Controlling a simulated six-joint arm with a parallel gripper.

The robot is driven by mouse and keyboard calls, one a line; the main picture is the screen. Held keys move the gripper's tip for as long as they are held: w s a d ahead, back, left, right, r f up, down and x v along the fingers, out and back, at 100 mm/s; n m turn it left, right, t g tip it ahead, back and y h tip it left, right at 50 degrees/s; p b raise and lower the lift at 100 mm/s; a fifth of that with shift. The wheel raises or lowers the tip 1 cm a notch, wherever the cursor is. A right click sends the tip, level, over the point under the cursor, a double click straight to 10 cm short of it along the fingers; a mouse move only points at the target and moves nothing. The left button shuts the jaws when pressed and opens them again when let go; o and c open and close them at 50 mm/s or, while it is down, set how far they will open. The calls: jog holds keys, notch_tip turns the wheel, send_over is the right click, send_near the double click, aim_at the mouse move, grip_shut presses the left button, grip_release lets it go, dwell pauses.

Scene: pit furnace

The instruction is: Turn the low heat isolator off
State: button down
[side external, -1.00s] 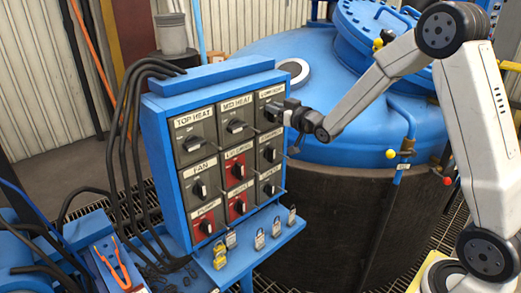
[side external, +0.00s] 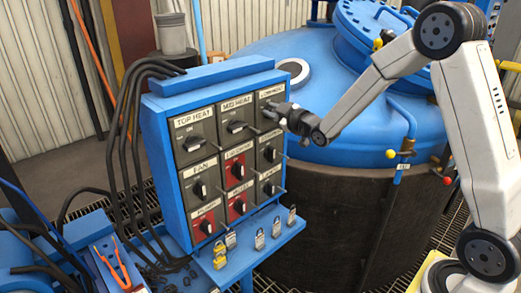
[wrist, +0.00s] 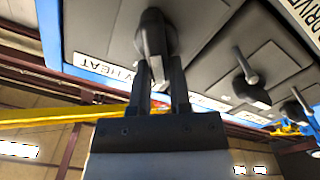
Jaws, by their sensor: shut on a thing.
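The low heat isolator is the top-right switch of the blue panel, and its label (side external: 271,92) shows in the side view. Its black knob (wrist: 153,30) is at the top of the wrist view, beside a partly hidden label ending in "HEAT". My gripper (wrist: 157,72) is shut on this knob, with a finger on each side of its handle. In the side view my gripper (side external: 272,112) covers most of the switch, so I cannot read the knob's position there.
The mid heat switch (side external: 236,127) is just left, and the top heat switch (side external: 191,143) is beyond it. More switches, some with red plates, fill the rows below. The blue furnace lid (side external: 340,120) lies behind my wrist.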

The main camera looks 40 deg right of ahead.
jog(key=n, duration=0.5)
jog(key=shift+a+f+n, duration=0.35)
jog(key=shift+f+n, duration=0.05)
jog(key=n, duration=0.2)
jog(key=f+n, duration=0.1)
jog(key=n, duration=0.2)
jog(key=shift+a, duration=0.1)
jog(key=c, duration=0.6)
grip_release()
jog(key=shift+o, duration=0.2)
jog(key=shift+s, duration=0.15)
jog(key=s, duration=0.7)
jog(key=shift+s, duration=0.25)
